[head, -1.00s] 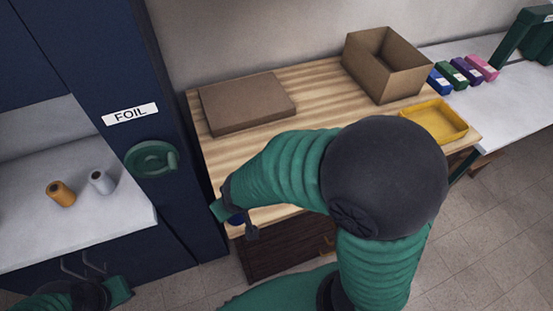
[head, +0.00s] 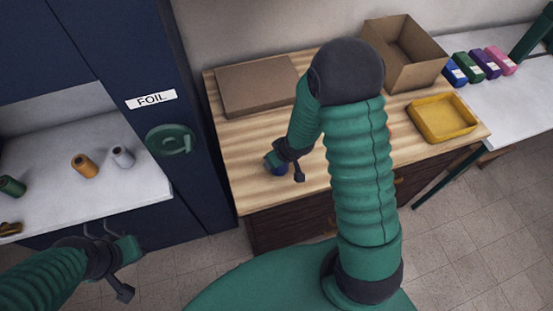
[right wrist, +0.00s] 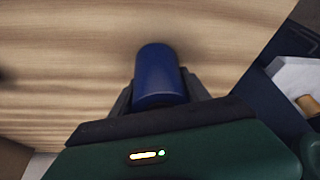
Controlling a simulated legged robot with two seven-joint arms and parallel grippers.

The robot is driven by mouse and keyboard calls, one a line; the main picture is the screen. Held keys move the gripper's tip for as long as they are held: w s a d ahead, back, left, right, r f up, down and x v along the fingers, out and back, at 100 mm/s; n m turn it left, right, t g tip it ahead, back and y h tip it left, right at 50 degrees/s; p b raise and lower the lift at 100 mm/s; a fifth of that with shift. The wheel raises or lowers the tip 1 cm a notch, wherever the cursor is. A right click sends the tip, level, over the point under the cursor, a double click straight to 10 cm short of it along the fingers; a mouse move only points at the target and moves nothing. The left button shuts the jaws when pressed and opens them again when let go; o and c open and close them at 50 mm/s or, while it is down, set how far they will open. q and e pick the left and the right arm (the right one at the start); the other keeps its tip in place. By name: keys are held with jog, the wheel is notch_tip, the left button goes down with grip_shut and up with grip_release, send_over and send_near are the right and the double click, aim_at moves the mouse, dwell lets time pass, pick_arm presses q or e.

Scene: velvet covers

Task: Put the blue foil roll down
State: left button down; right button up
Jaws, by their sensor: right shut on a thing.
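My right gripper (head: 277,163) is shut on the blue foil roll. In the head view the blue foil roll (head: 280,169) is mostly hidden by the gripper. It is over the front left part of the wooden worktop (head: 245,125). In the right wrist view the blue roll (right wrist: 160,75) sits between the two dark fingers, with striped wood beyond it. I cannot tell whether the roll touches the wood. My left gripper (head: 128,268) is low at the left, in front of the navy cabinet and away from the roll; its jaws cannot be made out.
A flat brown box (head: 257,84), an open carton (head: 425,72) and a yellow tray (head: 441,118) stand on the worktop. Orange (head: 85,166), grey (head: 122,157) and green (head: 11,186) rolls stand on the white counter (head: 60,150). The worktop's front left is clear.

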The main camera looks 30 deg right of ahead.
jog(key=o, duration=1.2)
jog(key=shift+d+f, duration=0.2)
jog(key=shift+d, duration=0.7)
jog(key=o, duration=0.3)
jog(key=shift+s+d, duration=0.1)
jog(key=shift+d, duration=0.15)
jog(key=shift+a+r, duration=0.25)
jog(key=shift+a, duration=0.6)
jog(key=p+v, duration=0.1)
jog(key=v, duration=0.1)
jog(key=shift+a+r, duration=0.15)
jog(key=shift+r, duration=0.15)
jog(key=d+p+v, duration=0.2)
jog(key=p+v, duration=0.2)
jog(key=v, duration=0.5)
pick_arm(q)
notch_tip(320, 180, up, 6)
jog(key=d, duration=0.2)
jog(key=shift+f, duration=0.15)
pick_arm(e)
jog(key=shift+m+g, duration=0.3)
jog(key=shift+g, duration=0.6)
jog(key=shift+s+a+r, duration=1)
jog(key=shift+a, duration=0.2)
jog(key=shift+s+a+r, duration=0.95)
jog(key=shift+s+a, duration=0.1)
jog(key=shift+a, duration=0.1)
jog(key=shift+s+a+r, duration=1)
jog(key=shift+a, duration=0.2)
